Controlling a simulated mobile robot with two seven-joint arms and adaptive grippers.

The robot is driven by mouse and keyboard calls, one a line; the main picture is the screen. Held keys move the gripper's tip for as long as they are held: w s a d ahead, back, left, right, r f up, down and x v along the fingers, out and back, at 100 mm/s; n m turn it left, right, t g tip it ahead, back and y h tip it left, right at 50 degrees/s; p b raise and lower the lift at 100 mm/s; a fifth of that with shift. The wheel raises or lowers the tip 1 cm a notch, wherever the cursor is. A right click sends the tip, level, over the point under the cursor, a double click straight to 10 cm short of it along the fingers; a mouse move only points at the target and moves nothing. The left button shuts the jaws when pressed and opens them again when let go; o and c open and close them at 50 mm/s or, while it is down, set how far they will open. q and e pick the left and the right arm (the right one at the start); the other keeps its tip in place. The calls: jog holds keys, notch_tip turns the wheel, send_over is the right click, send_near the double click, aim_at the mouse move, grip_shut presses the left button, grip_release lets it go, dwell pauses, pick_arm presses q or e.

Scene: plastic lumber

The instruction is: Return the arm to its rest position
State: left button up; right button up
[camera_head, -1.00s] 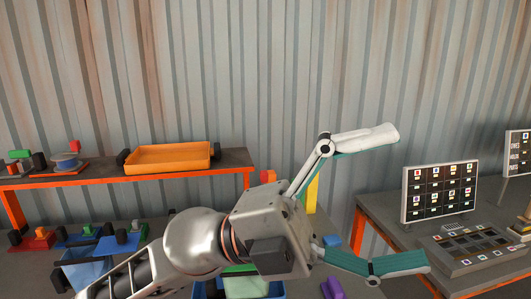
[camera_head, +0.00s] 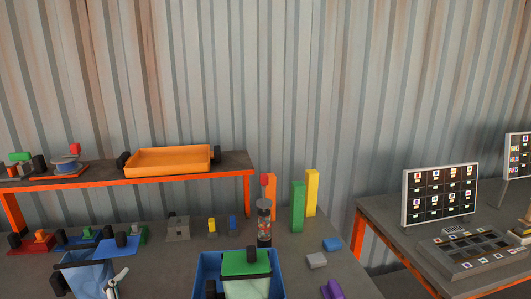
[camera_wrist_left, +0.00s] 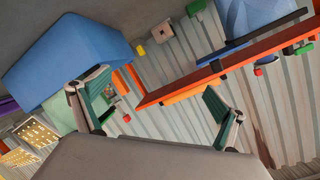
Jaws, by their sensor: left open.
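My left gripper (camera_wrist_left: 158,108) is open and empty in the left wrist view, its two fingers spread wide with nothing between them. In the head view only a small white and dark piece, likely one finger of my left gripper (camera_head: 117,281), shows at the bottom left edge, in front of a blue bin. The rest of the left arm is out of the head view. My right gripper is not in view.
A blue bin (camera_head: 205,270) with a green-topped container (camera_head: 246,262) stands on the grey table. Behind it are a bottle (camera_head: 264,224), a green block (camera_head: 297,207) and a yellow block (camera_head: 312,193). An orange tray (camera_head: 168,160) sits on the back shelf.

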pick_arm(q)
jog(key=s+a+f+g+y, duration=0.1)
jog(key=s+a+f+g, duration=0.3)
jog(key=s+a+f, duration=0.35)
jog(key=s+a+f+g+y, duration=0.2)
jog(key=s+a+f+g, duration=0.2)
jog(key=s+f, duration=0.5)
jog(key=d+f+n+t+h+b, duration=0.1)
jog(key=d+f+h+b, duration=0.2)
jog(key=d+f, duration=0.5)
jog(key=d+f+n+t+h+b, duration=0.1)
jog(key=d+f+h+b, duration=0.3)
jog(key=f, duration=1.1)
jog(key=d+t+b, duration=0.1)
jog(key=d+b, duration=0.1)
jog(key=d, duration=0.2)
jog(key=shift+s+d+f+n, duration=0.15)
jog(key=shift+d+n, duration=0.15)
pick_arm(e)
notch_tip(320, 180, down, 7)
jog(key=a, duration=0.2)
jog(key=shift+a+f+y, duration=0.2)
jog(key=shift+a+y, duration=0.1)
